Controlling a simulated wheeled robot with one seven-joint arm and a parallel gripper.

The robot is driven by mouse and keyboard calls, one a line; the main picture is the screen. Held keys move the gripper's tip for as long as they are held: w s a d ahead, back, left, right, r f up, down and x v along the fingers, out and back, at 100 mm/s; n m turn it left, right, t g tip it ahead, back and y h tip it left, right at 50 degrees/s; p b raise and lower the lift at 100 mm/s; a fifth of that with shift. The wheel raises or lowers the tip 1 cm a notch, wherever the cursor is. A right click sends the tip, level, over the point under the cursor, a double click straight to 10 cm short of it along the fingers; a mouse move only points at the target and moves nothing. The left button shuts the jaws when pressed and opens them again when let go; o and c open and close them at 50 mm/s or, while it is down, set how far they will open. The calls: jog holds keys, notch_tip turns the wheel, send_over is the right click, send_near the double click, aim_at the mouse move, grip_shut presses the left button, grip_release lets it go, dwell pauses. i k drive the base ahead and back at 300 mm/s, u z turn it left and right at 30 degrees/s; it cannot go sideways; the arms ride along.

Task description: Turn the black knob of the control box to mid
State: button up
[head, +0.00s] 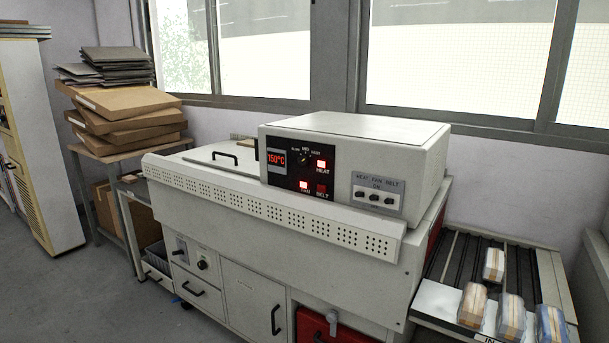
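The control box (400,140) is a pale grey case on top of a long white machine. Its front has a black panel (272,179) with a red 150°C display (277,160). The small black knob (304,160) sits right of the display, under labels that seem to include MID at the top. Its pointer is too small to tell which label it faces. Lit red HEAT and FAN buttons and a darker red BELT button are beside and below it. My gripper is not in view.
A row of small black switches (374,199) is on the box's right. A perforated ledge (270,208) runs along the machine's front. A roller conveyor (455,270) with several wrapped packs stands right. A table with stacked cardboard boxes (130,103) is left. Front left floor is clear.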

aim_at(303, 160)
jog(key=u, duration=1.4)
jog(key=i, duration=1)
jog(key=u, duration=0.45)
